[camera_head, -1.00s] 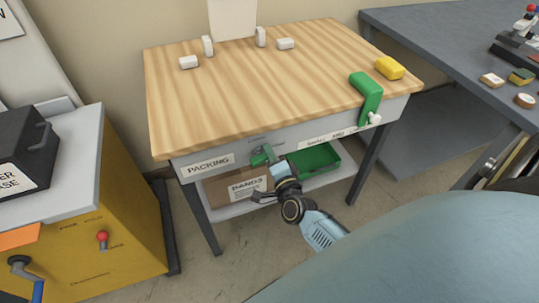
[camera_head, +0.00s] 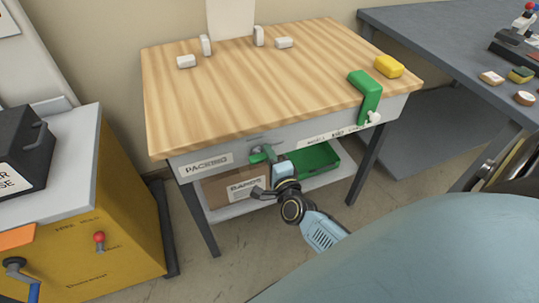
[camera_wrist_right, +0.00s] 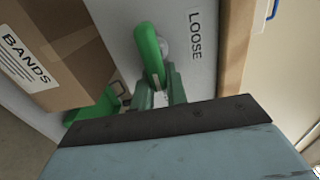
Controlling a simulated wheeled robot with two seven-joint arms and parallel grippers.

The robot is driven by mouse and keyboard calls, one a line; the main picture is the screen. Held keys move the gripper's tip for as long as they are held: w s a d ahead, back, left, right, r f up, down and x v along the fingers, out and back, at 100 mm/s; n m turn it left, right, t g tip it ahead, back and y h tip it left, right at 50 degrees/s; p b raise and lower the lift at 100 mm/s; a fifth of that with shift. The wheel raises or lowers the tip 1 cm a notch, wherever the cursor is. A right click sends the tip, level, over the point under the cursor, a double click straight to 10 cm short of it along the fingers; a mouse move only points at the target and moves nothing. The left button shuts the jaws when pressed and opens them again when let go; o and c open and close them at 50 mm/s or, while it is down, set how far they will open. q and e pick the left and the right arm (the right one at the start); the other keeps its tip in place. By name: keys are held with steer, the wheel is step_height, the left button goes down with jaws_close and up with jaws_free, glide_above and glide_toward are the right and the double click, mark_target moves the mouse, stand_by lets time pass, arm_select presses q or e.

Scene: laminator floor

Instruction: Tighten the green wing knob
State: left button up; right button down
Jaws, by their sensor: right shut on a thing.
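The green wing knob (camera_head: 258,157) is on the front apron of the packing table, right of the PACKING label. In the right wrist view it shows as a rounded green wing (camera_wrist_right: 148,48) beside a round pale hub, near the word LOOSE. My right gripper (camera_head: 270,157) reaches up to it from below and is shut on it. In the right wrist view the gripper's fingers (camera_wrist_right: 160,90) close around the wing's lower part, which they partly hide. My left gripper is not in view.
A BANDS carton (camera_head: 246,187) and a green tray (camera_head: 318,159) sit on the shelf under the wooden tabletop (camera_head: 270,90). A green bracket (camera_head: 366,92) and a yellow block (camera_head: 389,66) are at the table's right. A yellow cabinet (camera_head: 130,215) stands left.

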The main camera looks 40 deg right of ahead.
steer(key=c, duration=1.4)
jaws_free()
steer(key=shift+s, duration=0.1)
